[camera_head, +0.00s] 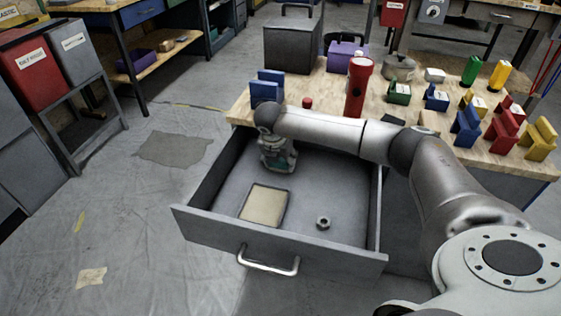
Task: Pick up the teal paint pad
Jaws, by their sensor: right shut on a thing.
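My right gripper (278,163) points down inside the open grey drawer (215,222), near its back left. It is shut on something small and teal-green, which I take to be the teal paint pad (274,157). The gripper hides most of it, and I cannot tell whether it touches the drawer floor. My left gripper is not in view.
A beige rectangular pad with a dark rim (264,204) and a metal nut (323,222) lie in the drawer. The drawer's right half is mostly clear.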

